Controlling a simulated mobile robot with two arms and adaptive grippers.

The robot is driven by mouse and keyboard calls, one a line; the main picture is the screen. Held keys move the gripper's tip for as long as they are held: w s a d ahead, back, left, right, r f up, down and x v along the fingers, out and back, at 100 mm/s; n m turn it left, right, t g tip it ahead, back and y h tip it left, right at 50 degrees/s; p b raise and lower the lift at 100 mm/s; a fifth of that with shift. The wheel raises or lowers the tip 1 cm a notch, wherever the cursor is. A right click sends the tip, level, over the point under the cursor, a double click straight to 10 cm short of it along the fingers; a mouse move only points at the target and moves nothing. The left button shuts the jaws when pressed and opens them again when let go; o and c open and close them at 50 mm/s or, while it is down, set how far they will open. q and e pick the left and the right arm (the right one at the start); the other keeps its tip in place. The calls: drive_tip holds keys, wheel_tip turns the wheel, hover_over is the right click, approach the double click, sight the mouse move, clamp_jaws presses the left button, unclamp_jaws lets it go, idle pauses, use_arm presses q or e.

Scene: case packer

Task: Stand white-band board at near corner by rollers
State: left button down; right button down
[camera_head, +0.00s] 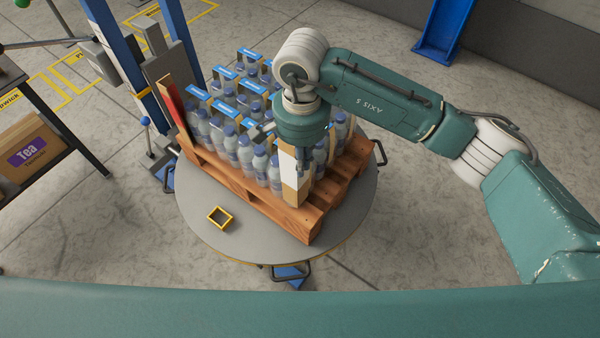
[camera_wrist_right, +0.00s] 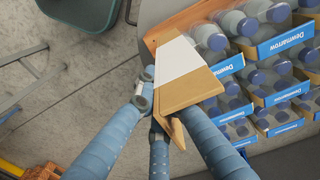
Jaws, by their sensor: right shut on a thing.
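The white-band board (camera_head: 291,190) is brown card with a white band. It stands roughly upright at the near right corner of the wooden pallet (camera_head: 262,200), beside the shrink-packed bottles (camera_head: 232,140). My right gripper (camera_head: 304,160) is over that corner, shut on the board. In the right wrist view the board (camera_wrist_right: 176,60) lies between my gripper fingers (camera_wrist_right: 163,105), close to the bottle packs (camera_wrist_right: 240,75). Whether its foot touches the pallet is hard to tell. My left gripper is not in view.
The pallet rests on a round grey turntable (camera_head: 205,235) with a small yellow square frame (camera_head: 220,217) on it. A red-band board (camera_head: 172,105) stands at the pallet's left corner. A blue post (camera_head: 115,55) and a Tea carton (camera_head: 28,150) are left.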

wheel_tip(320, 180, down, 8)
drive_tip(key=p, duration=0.1)
drive_tip(key=shift+r, duration=0.15)
drive_tip(key=c, duration=1.9)
unclamp_jaws()
drive_tip(key=shift+o, duration=0.2)
drive_tip(key=shift+r, duration=0.1)
wheel_tip(320, 180, up, 12)
drive_tip(key=b, duration=0.3)
